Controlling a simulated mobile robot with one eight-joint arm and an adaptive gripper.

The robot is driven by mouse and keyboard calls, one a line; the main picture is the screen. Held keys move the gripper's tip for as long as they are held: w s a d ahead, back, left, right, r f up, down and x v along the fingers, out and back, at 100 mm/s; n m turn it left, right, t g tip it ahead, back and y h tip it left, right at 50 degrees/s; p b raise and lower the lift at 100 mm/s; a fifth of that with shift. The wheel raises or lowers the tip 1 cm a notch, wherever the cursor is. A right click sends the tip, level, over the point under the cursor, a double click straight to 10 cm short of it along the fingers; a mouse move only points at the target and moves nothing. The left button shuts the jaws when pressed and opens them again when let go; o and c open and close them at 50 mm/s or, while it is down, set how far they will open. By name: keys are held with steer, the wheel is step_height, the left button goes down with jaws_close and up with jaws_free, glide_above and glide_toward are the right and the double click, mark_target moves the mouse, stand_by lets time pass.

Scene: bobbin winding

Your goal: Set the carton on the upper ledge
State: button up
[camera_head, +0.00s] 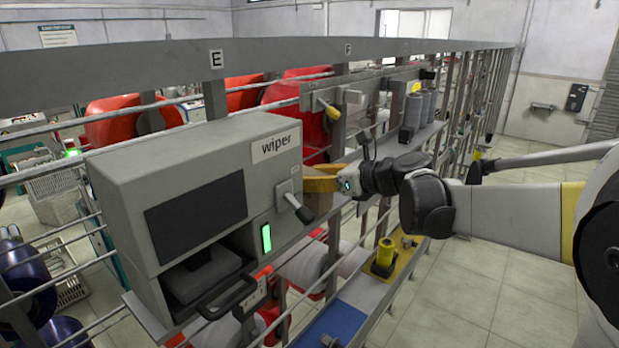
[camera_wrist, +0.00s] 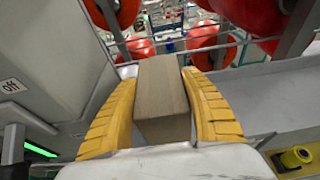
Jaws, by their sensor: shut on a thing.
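The carton (camera_wrist: 162,90) is a plain brown box between the two yellow fingers of my gripper (camera_wrist: 160,78) in the wrist view. The fingers are shut on its left and right sides. The upper ledge (camera_head: 432,131) is a grey shelf along the frame, beyond my gripper. In the wrist view a pale grey ledge surface (camera_wrist: 262,98) lies right of the carton; whether the carton touches it is unclear.
The wiper machine (camera_head: 190,205) stands close on the left, with a lever (camera_head: 296,205) sticking out near my gripper. Grey cones (camera_head: 420,107) stand on the upper ledge farther along. A lower shelf carries a blue mat (camera_head: 335,322) and a yellow cylinder (camera_head: 385,252). Red bobbins are behind the rails.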

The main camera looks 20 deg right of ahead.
steer(key=shift+f+b, duration=0.3)
steer(key=shift+f, duration=0.05)
steer(key=o, duration=1.4)
steer(key=shift+s+d+r, duration=0.1)
steer(key=shift+s, duration=0.05)
